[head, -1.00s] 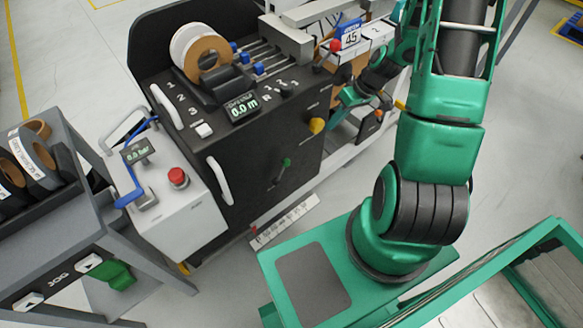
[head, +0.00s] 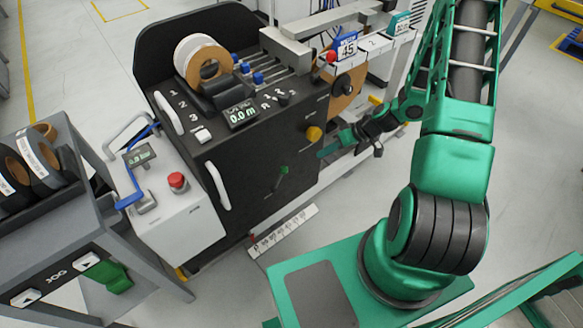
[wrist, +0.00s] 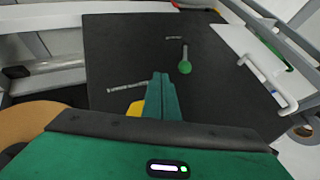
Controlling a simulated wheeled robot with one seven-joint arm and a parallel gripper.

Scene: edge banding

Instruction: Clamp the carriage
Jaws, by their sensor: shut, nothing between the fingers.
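A lever with a green ball knob (head: 284,170) sits on the dark front panel (head: 250,170) of the machine. The wrist view shows its green knob (wrist: 185,69) on a thin grey stem. My gripper (head: 322,153) is in front of the panel, right of the lever in the head view. In the wrist view its green fingers (wrist: 161,78) are together and empty, left of and a little below the knob, apart from it. A yellow knob (head: 314,133) is above my gripper; in the wrist view my fingers partly hide it (wrist: 136,109). I cannot tell which part is the carriage.
An orange-brown disc (head: 346,92) stands right of the panel. A white handle (head: 218,186) and a white box with a red button (head: 177,181) are at the left. A numbered strip (head: 283,230) lies low before the machine.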

